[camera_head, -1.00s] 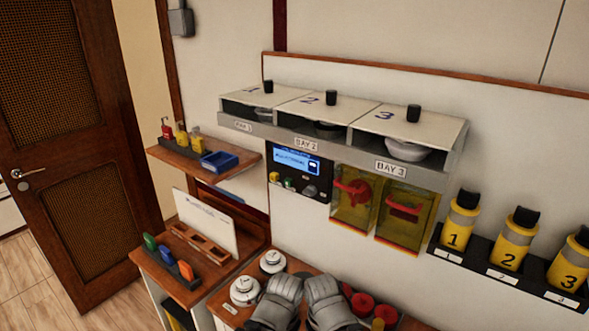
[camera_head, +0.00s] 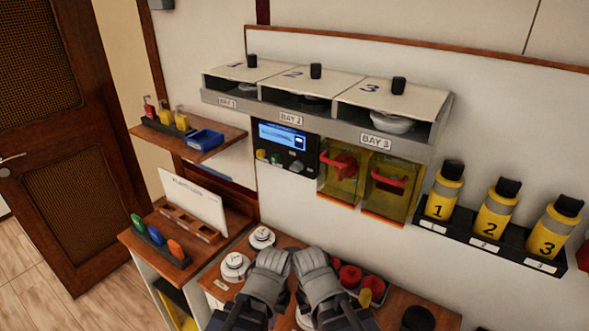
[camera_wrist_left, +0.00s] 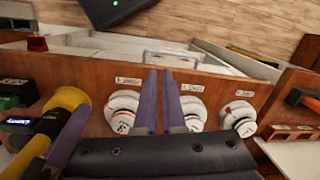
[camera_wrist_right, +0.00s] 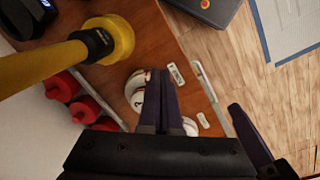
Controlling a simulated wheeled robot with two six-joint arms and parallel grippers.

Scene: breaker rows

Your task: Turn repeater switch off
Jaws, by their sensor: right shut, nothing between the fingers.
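A dark control panel (camera_head: 285,150) with a lit blue display is on the wall under the bay shelf. Small coloured knobs and a dark knob line its lower edge; I cannot tell which control is the repeater switch. My left gripper (camera_head: 272,270) and right gripper (camera_head: 315,276) hang side by side over the wooden counter, below and apart from the panel. The left wrist view shows two left fingers (camera_wrist_left: 162,85) with a narrow empty gap. In the right wrist view the right fingers (camera_wrist_right: 159,88) are together with nothing between.
Yellow covers (camera_head: 390,190) with red handles stand right of the panel. White round devices (camera_head: 235,267) and red knobs (camera_head: 350,276) sit on the counter near the grippers. Numbered yellow cylinders (camera_head: 493,218) are at right. The wall below the panel is clear.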

